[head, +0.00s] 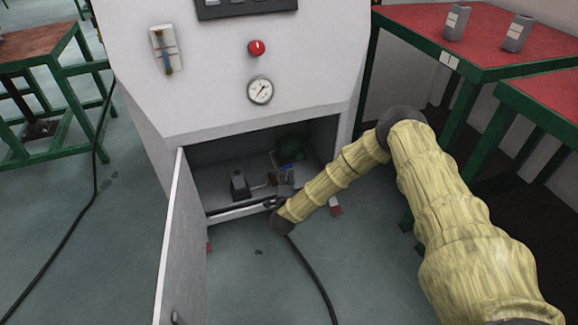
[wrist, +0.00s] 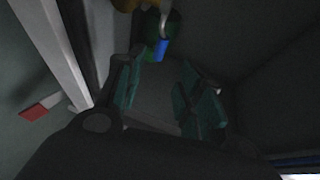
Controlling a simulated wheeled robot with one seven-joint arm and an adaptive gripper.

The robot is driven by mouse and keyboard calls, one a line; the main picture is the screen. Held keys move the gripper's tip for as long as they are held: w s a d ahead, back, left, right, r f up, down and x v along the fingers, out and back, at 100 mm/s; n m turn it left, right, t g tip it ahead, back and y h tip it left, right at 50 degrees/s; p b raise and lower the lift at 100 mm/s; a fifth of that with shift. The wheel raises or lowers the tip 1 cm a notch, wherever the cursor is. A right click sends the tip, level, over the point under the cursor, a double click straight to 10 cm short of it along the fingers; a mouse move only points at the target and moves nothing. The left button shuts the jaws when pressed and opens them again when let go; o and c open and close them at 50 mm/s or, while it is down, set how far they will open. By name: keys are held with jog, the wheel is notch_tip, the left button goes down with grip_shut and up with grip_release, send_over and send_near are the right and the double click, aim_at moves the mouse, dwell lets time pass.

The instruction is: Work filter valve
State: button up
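A small blue part (head: 289,168), which may be the filter valve's handle, shows inside the open lower compartment of the grey cabinet (head: 240,110). In the wrist view the blue part (wrist: 162,48) lies beyond my fingertips, with a rounded green body behind it. My gripper (head: 285,184) reaches into the compartment from the front right and partly covers this spot. In the wrist view my gripper (wrist: 165,92) has its two dark green finger pads spread apart with nothing between them. Dim light hides the valve's exact shape.
The cabinet door (head: 175,240) stands open on the left. A small dark box (head: 239,185) sits on the compartment floor. A black hose (head: 316,275) leaves the front. Red-topped tables (head: 480,35) stand at the right. A gauge (head: 260,90) and red knob (head: 256,48) are above.

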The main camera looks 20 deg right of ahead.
aim_at(289, 167)
jog(key=b+x, duration=0.1)
jog(key=x, duration=0.3)
jog(key=b+x, duration=0.1)
jog(key=x, duration=0.3)
jog(key=shift+w+d+f+b, duration=0.1)
jog(key=shift+w+f+b, duration=0.1)
jog(key=shift+f+b, duration=0.15)
jog(key=shift+x, duration=0.8)
jog(key=shift+r, duration=0.15)
grip_shut()
